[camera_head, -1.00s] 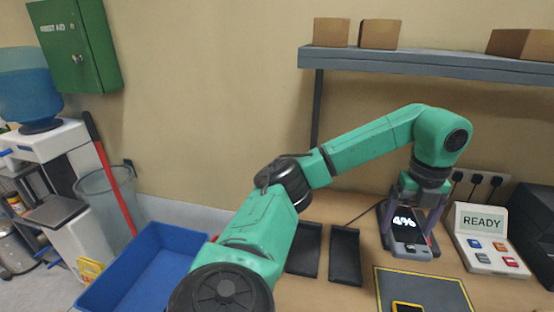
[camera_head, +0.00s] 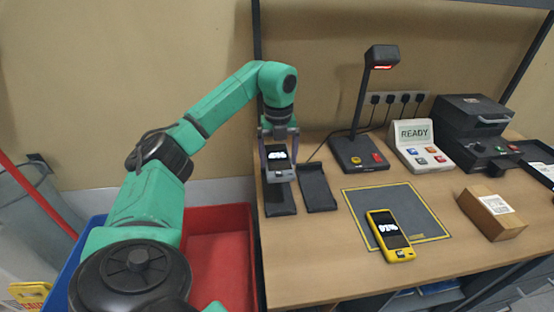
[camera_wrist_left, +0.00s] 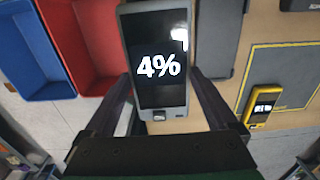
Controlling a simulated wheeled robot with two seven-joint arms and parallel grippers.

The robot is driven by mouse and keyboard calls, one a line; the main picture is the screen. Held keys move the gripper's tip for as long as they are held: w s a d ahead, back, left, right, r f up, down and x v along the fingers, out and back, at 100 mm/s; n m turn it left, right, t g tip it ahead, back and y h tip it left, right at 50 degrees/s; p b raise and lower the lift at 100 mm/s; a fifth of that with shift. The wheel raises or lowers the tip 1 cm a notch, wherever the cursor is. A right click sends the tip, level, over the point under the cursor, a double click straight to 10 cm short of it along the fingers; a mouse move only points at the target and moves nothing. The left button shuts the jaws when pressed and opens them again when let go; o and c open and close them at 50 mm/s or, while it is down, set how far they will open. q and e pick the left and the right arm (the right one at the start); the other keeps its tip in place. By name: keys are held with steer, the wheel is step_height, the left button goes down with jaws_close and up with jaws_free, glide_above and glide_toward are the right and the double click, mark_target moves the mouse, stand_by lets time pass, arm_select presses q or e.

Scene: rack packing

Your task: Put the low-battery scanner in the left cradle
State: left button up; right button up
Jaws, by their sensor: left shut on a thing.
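A grey scanner (camera_head: 281,174) with a dark screen is held by my left gripper (camera_head: 279,158). The left wrist view shows its screen reading 4% (camera_wrist_left: 158,66), with the two fingers shut on its sides. The scanner is over the upper part of the left cradle (camera_head: 280,201), a black sloped holder on the table. I cannot tell whether it touches the cradle. The right cradle (camera_head: 318,188) is empty and beside it. A yellow scanner (camera_head: 390,237) with a high percentage on its screen lies on the grey mat. My right gripper is out of view.
The dark mat (camera_head: 425,222) has a yellow border. A lamp-like stand (camera_head: 358,152), a READY box (camera_head: 420,150), a black machine (camera_head: 475,130) and a cardboard box (camera_head: 492,213) stand to the right. Red (camera_head: 215,265) and blue (camera_head: 75,265) bins are left of the table.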

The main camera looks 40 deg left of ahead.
mark_target(278, 192)
arm_select(q)
step_height(278, 192, down, 10)
steer(key=shift+s+f+p, duration=0.1)
steer(key=shift+f+p, duration=0.1)
steer(key=shift+p, duration=0.55)
steer(key=shift+f, duration=0.1)
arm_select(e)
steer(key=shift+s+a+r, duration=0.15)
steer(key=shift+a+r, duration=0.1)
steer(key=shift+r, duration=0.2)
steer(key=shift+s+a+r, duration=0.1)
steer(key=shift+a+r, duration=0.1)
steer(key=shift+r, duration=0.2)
arm_select(q)
steer(key=shift+f, duration=0.15)
steer(key=o, duration=1.3)
steer(key=shift+r, duration=0.55)
step_height(278, 192, up, 11)
steer(key=shift+r+b, duration=0.15)
steer(key=shift+b, duration=1)
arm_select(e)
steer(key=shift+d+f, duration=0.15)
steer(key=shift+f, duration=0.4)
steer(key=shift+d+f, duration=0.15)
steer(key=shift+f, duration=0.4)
